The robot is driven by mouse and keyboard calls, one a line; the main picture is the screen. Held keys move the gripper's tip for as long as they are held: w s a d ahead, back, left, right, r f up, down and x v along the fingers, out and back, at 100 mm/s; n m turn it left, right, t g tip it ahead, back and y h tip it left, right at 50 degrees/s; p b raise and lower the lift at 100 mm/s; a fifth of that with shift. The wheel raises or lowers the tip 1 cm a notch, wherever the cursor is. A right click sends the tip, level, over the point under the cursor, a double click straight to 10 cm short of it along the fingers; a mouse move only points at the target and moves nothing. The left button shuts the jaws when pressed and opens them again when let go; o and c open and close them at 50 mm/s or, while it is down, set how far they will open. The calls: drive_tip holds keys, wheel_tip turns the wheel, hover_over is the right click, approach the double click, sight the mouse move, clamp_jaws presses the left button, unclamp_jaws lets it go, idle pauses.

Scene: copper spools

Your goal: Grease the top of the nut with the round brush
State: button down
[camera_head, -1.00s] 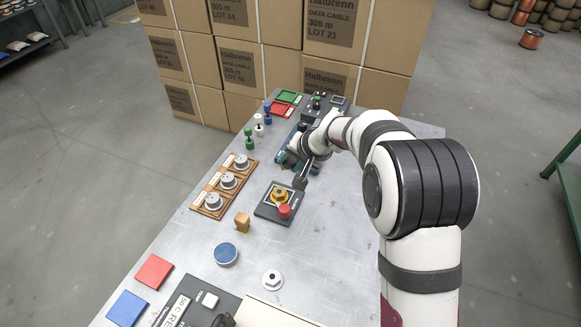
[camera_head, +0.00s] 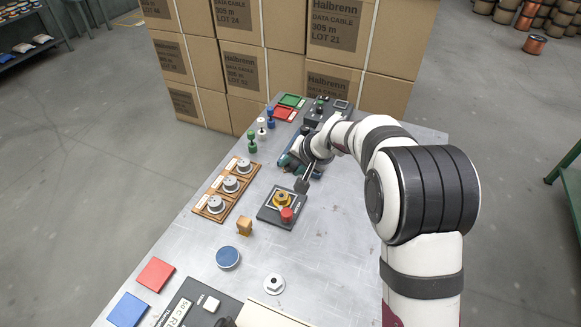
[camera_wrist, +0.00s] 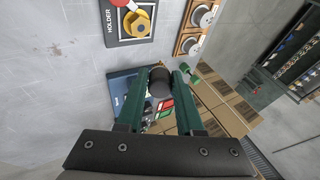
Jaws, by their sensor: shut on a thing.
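My gripper (camera_head: 301,160), with green fingers, is at the far part of the table, beyond the holder plate (camera_head: 268,216). It is shut on a dark round-headed tool, which I take as the round brush (camera_head: 301,186). In the wrist view the brush (camera_wrist: 160,82) shows as a dark cylinder between the fingertips (camera_wrist: 158,84). The nut (camera_wrist: 137,24) also shows at the top of the wrist view. The brush is apart from the nut.
A wooden rack (camera_head: 228,199) with several grey spools stands left of the plate. A wooden block (camera_head: 244,226), a blue round tin (camera_head: 228,257) and a white flanged piece (camera_head: 273,283) are nearer. Coloured pegs (camera_head: 262,129) and red and green trays are at the back.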

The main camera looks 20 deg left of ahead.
drive_tip(key=shift+f, duration=0.4)
drive_tip(key=shift+r, duration=0.45)
drive_tip(key=shift+f, duration=3.45)
drive_tip(key=shift+s+a+f, duration=0.25)
drive_tip(key=shift+s+f, duration=0.15)
drive_tip(key=shift+f, duration=0.2)
drive_tip(key=shift+s+a, duration=0.3)
drive_tip(key=shift+s, duration=0.4)
drive_tip(key=shift+s+a, duration=0.3)
drive_tip(key=shift+s, duration=0.35)
drive_tip(key=shift+w+d, duration=0.35)
drive_tip(key=shift+w, duration=0.45)
drive_tip(key=shift+w+d, duration=0.35)
drive_tip(key=shift+w, duration=0.45)
drive_tip(key=shift+w+d+r, duration=0.1)
drive_tip(key=shift+w, duration=0.15)
drive_tip(key=shift+r, duration=3.95)
